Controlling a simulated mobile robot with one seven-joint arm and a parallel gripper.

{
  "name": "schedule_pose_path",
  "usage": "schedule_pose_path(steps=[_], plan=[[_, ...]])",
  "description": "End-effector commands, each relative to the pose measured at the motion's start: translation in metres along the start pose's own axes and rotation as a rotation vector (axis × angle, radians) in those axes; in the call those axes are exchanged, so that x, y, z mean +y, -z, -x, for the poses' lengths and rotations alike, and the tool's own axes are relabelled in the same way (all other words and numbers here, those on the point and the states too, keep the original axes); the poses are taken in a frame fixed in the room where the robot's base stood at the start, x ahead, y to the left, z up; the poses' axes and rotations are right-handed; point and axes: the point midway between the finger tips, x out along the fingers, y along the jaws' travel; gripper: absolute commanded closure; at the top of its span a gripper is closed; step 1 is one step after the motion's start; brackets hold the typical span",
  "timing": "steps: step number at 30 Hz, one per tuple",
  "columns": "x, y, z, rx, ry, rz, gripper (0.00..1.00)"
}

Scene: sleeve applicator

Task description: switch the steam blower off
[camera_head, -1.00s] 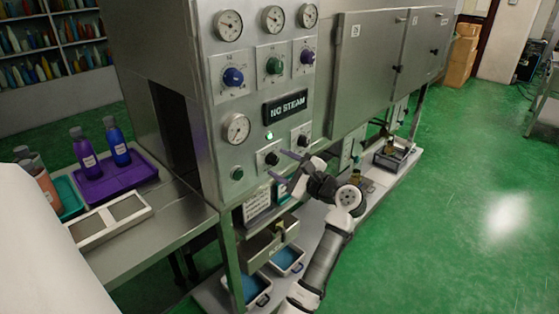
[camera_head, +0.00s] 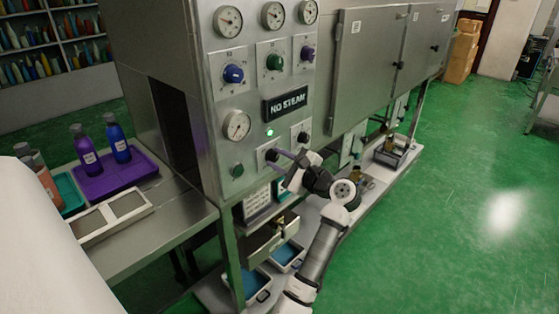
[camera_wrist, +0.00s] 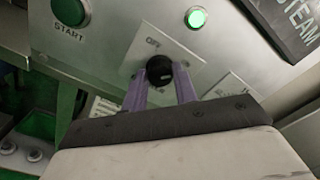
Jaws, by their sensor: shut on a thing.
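A black rotary knob (camera_wrist: 159,68) sits on a pale square plate (camera_wrist: 150,45) with "OFF" printed at its top. The knob also shows on the front panel in the head view (camera_head: 270,155), the left of two black knobs in the lower row. My gripper (camera_wrist: 161,74) has its purple fingers on either side of the knob and is shut on it. In the head view my gripper (camera_head: 276,156) reaches the panel from the lower right. The knob's exact pointer direction is hard to read.
A green lamp (camera_wrist: 196,17) is lit above the knob. A green START button (camera_wrist: 70,10) is at left. A dark "NO STEAM" sign (camera_head: 286,103) is above. The second black knob (camera_head: 303,138) is close at right. A drawer (camera_head: 262,243) juts out below the panel.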

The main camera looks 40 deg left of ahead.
Motion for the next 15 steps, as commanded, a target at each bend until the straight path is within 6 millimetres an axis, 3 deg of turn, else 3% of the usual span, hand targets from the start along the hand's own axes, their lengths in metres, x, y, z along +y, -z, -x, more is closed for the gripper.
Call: schedule_pose_path(steps=[8, 15], plan=[[0.002, 0.0025, 0.001, 0.001, -0.001, 0.11, 0.94], [0.0031, 0.0037, 0.0011, 0.002, -0.001, 0.309, 0.94]])
